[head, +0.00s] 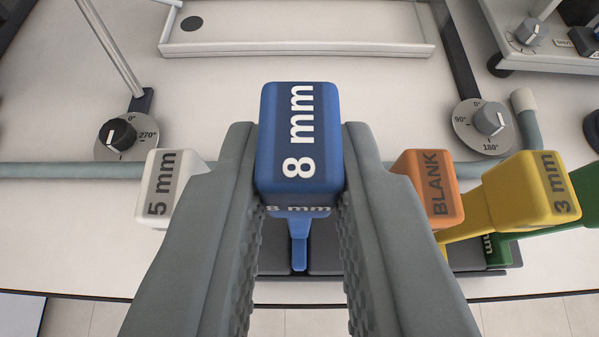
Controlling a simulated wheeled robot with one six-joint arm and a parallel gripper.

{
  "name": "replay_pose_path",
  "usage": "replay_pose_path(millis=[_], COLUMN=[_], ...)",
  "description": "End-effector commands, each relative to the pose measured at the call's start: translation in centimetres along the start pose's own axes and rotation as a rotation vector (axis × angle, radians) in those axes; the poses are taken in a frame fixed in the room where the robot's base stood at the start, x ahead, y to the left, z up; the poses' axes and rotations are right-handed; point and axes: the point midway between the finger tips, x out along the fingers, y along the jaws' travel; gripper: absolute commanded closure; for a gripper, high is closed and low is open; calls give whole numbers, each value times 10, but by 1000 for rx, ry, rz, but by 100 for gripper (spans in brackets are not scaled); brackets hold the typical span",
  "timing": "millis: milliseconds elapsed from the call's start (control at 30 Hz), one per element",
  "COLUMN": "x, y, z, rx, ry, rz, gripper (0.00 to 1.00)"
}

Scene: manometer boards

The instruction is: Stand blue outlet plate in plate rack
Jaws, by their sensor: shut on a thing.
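The blue outlet plate (299,150) has a block handle marked "8 mm" in white and a narrow blue stem below it. My gripper (298,165) is shut on it, one grey finger on each side of the handle. The handle looks larger than its neighbours. The dark plate rack (325,262) lies below and behind the stem, mostly hidden by my fingers. The stem's lower end shows against the rack; I cannot tell whether it sits in a slot or hangs above it.
A white "5 mm" plate (170,188) stands left of my gripper. An orange "BLANK" plate (430,188), a yellow "3 mm" plate (540,190) and a green plate (497,250) are at right. Two dials (119,134) (488,120) and a pale tray (300,42) lie beyond.

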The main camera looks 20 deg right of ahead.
Motion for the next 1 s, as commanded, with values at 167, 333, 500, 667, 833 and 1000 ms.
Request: replay_pose_path(millis=[167,333,500,667,833,1000], x=[0,0,0,2,4,7], y=[0,0,0,0,0,0], z=[0,0,1,4,8,12], rx=[0,0,0,0,0,0], ry=[0,0,0,-1,0,0], rz=[0,0,0,0,0,0], gripper=[100,100,100,100,100,100])
